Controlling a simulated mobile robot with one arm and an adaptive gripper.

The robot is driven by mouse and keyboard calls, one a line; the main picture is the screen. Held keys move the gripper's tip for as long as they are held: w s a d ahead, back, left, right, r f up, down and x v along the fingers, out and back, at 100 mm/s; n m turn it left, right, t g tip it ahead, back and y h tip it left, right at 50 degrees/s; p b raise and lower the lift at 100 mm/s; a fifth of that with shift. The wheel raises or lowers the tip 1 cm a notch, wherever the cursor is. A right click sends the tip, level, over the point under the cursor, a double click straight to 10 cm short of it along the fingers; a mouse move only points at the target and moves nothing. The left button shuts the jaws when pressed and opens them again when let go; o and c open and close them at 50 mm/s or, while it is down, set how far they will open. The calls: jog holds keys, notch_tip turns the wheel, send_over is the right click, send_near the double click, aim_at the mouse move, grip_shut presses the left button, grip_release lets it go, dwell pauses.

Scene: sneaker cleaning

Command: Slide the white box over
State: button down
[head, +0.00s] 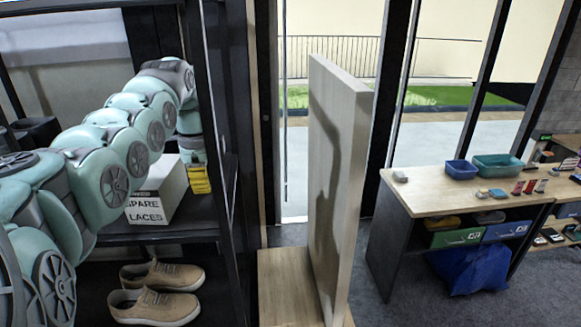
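The white box (158,195), lettered "SPARE LACES", stands upright on the dark shelf (160,232) at the left. My arm passes in front of its upper left part and hides some of it. The wrist end of my arm bends down behind the box's right side. My gripper's fingers cannot be made out, so I cannot tell whether they touch the box.
A small yellow item (200,180) is right of the box, just below my wrist. Tan shoes (157,306) sit on the level below. A dark shelf post (222,150) bounds the right side. A wooden panel (335,180) and a workbench (440,200) stand farther right.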

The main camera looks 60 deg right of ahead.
aim_at(189, 203)
notch_tip(189, 203, down, 2)
jog(key=shift+s, duration=0.15)
jog(key=w+a+p, duration=0.1)
jog(key=w+p, duration=0.1)
jog(key=p, duration=0.1)
jog(key=shift+w+a+r, duration=0.15)
jog(key=shift+a+r, duration=0.05)
jog(key=shift+a, duration=0.2)
jog(key=shift+w+a+f, duration=0.2)
jog(key=shift+w+a, duration=0.1)
jog(key=shift+w, duration=0.15)
jog(key=shift+a, duration=0.1)
